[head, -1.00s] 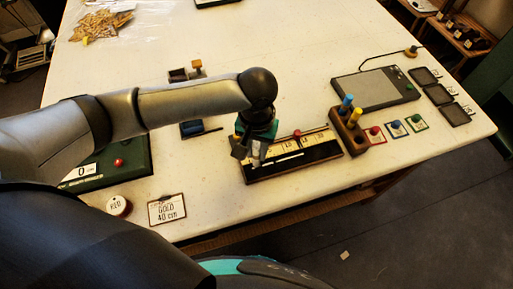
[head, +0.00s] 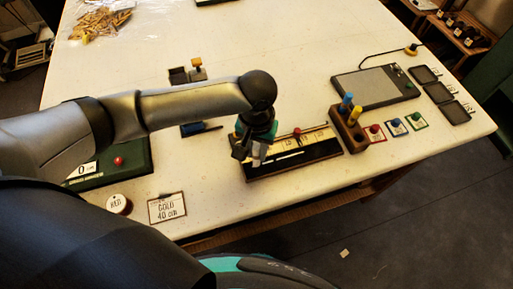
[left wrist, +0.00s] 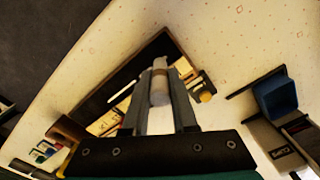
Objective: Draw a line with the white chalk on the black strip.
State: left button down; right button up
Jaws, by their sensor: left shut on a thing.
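My left gripper (head: 255,160) is over the left end of the black strip (head: 310,157). It is shut on the white chalk (left wrist: 159,84), which shows between the two fingers in the left wrist view. The chalk points down toward the strip; I cannot tell whether its tip touches. The strip lies along the front of a dark board, beside a pale yellow ruler (head: 318,137) with a red knob (head: 297,131). A short white line shows on the strip, to the right of the gripper. My right gripper is not in view.
A wooden block with blue and yellow pegs (head: 346,132) stands at the board's right end. A blue item (head: 200,128) lies behind and left. A card reading "GOLD 40 cm" (head: 166,208) lies at front left. The table's front edge is close.

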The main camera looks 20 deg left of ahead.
pick_arm(q)
jog(key=shift+d, duration=0.15)
jog(key=shift+w+d+p, duration=0.3)
jog(key=shift+w+d, duration=0.25)
jog(key=shift+d, duration=0.1)
jog(key=shift+w+d, duration=0.1)
jog(key=shift+d, duration=0.05)
dwell(0.3)
jog(key=shift+w+d+f, duration=0.1)
jog(key=shift+w+d, duration=0.35)
jog(key=shift+d, duration=0.25)
jog(key=shift+d, duration=0.1)
jog(key=shift+w+d+p, duration=0.4)
jog(key=shift+d, duration=0.1)
